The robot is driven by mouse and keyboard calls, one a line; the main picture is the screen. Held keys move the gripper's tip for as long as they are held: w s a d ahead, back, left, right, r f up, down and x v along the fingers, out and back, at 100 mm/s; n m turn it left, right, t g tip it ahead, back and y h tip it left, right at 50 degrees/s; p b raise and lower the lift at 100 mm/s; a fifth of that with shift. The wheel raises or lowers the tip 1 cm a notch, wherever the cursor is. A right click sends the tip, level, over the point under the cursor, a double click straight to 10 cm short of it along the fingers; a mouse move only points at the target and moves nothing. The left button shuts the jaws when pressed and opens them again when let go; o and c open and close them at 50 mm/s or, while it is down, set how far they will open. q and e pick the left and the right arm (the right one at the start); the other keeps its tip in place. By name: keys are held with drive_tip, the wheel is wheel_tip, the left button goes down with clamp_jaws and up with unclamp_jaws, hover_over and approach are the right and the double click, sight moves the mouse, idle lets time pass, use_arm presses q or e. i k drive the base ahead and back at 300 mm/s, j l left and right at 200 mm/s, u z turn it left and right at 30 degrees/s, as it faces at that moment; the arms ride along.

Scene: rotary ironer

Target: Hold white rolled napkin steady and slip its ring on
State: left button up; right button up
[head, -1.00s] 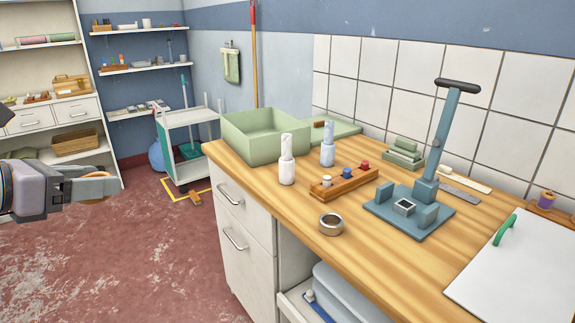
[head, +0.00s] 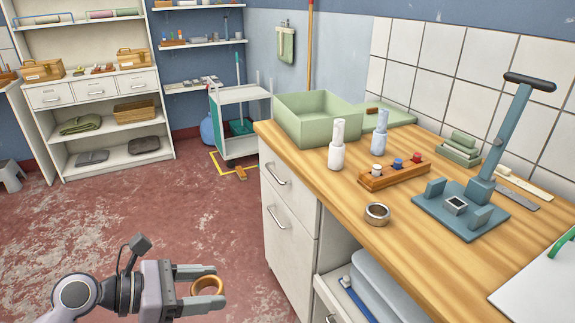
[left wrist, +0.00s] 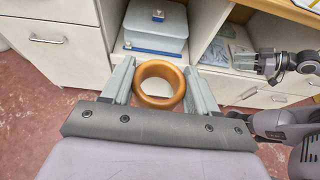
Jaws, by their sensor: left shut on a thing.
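My left gripper (head: 207,285) is shut on a gold-brown ring (head: 207,284), out over the floor to the left of the bench. The left wrist view shows this ring (left wrist: 160,84) between the two fingers, its opening clear. A white upright piece (head: 337,155), which looks like the white rolled napkin, stands on the wooden bench (head: 430,260), apart from my gripper. A bluish-white one (head: 379,142) stands behind it. A silver ring (head: 377,213) lies on the bench near its front edge. My right gripper (left wrist: 268,65) shows at the right of the left wrist view, its jaws unclear.
A green bin (head: 318,118) stands at the bench's back left. A wooden block with coloured pegs (head: 395,173) and a blue-grey lever press (head: 462,210) stand to the right. Drawers (head: 289,215) and an open shelf are below the bench top.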

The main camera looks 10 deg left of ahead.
sight(337, 149)
drive_tip(key=i+j+z, duration=0.1)
drive_tip(key=z, duration=0.65)
drive_tip(key=j+z, duration=0.5)
drive_tip(key=j, duration=0.15)
drive_tip(key=j+z, duration=0.45)
drive_tip(key=j, duration=1.5)
drive_tip(key=k+j, duration=0.1)
drive_tip(key=j, duration=1.2)
drive_tip(key=k+z, duration=0.05)
